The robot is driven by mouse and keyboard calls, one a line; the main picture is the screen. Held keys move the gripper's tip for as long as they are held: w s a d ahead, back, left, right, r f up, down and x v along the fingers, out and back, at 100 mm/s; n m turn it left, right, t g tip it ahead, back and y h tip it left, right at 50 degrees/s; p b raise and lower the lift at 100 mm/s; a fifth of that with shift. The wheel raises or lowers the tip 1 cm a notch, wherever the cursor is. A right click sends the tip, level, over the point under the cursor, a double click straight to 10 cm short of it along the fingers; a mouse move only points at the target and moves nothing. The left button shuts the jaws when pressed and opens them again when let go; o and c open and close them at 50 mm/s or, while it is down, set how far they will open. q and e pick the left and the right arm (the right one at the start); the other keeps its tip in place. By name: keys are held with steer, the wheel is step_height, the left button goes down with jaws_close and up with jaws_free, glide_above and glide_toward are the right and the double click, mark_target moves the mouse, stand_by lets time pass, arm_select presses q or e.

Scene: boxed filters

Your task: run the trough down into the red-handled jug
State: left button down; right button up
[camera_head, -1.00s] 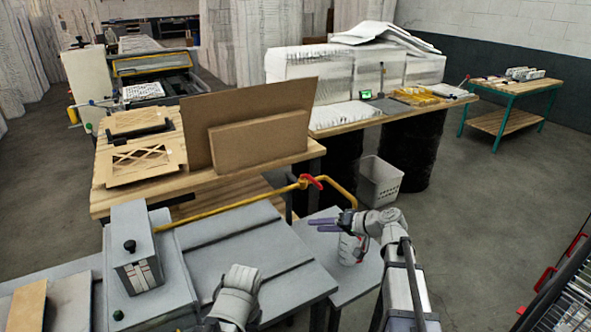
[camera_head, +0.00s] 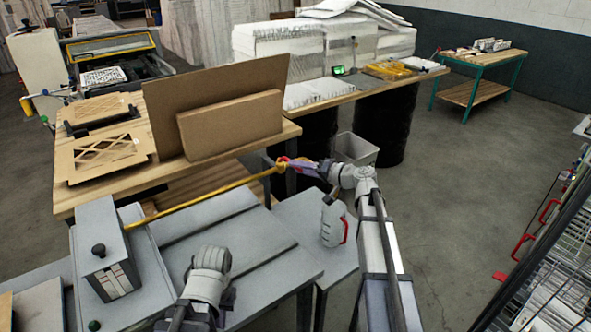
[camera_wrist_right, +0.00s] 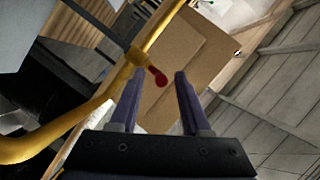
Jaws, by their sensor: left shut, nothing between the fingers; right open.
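The white jug (camera_head: 333,222) with a red handle (camera_head: 345,231) stands upright on a low grey shelf, right of the grey bench. A yellow pipe (camera_head: 205,199) runs over the bench to a tap with a red lever (camera_head: 283,161). In the right wrist view the red lever (camera_wrist_right: 156,76) lies just beyond and between the fingertips. My right gripper (camera_head: 304,166) is open at the tap; whether it touches the lever I cannot tell. My left gripper (camera_head: 208,285) is low over the bench, shut and empty, its fingertips hidden. I cannot make out the trough's inside or contents.
A grey box with a black knob (camera_head: 104,258) stands on the bench at left. Behind is a wooden table (camera_head: 67,196) with brown boards (camera_head: 230,127). A wire rack (camera_head: 560,275) is at right; floor between is free.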

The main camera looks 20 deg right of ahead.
steer(key=shift+x, duration=0.9)
jaws_close()
steer(key=shift+s, duration=0.1)
stand_by(0.8)
